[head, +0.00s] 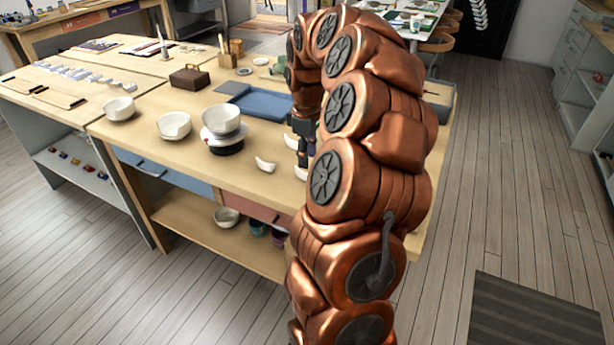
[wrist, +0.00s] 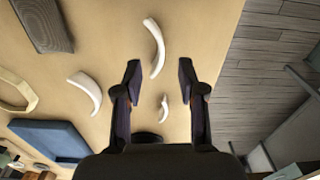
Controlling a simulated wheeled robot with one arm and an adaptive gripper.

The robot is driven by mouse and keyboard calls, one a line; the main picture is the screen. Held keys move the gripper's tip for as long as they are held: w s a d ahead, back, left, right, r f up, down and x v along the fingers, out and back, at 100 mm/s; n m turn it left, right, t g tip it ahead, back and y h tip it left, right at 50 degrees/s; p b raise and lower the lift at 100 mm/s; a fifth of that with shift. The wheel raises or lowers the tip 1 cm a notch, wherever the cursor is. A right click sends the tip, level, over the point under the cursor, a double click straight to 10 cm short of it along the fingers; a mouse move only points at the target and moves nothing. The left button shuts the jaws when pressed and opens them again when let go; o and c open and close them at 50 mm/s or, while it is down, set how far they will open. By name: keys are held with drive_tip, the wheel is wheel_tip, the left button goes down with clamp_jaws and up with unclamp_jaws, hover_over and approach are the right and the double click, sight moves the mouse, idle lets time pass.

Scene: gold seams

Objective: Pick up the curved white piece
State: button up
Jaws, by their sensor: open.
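Several curved white pieces lie on the wooden bench. In the wrist view, one long piece (wrist: 156,47) lies just beyond and between my fingertips. A second piece (wrist: 87,92) lies to the left of my left finger. A small third piece (wrist: 165,108) shows between the fingers. My gripper (wrist: 158,72) is open and empty, pointing down over the bench. In the head view, my gripper (head: 303,158) is partly hidden by my arm. One white piece (head: 265,165) lies to its left and another (head: 301,173) shows just below it.
White bowls (head: 119,109) stand along the bench (head: 150,155), one broken (head: 174,126) and one raised on a dark round base (head: 222,146). A blue tray (head: 262,104) and brown box (head: 190,78) lie farther back. In the wrist view, the bench edge runs along the right.

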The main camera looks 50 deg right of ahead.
sight(306, 173)
drive_tip(key=shift+a+f+p, duration=0.1)
drive_tip(key=shift+f+p, duration=0.3)
drive_tip(key=shift+f, duration=2.65)
clamp_jaws()
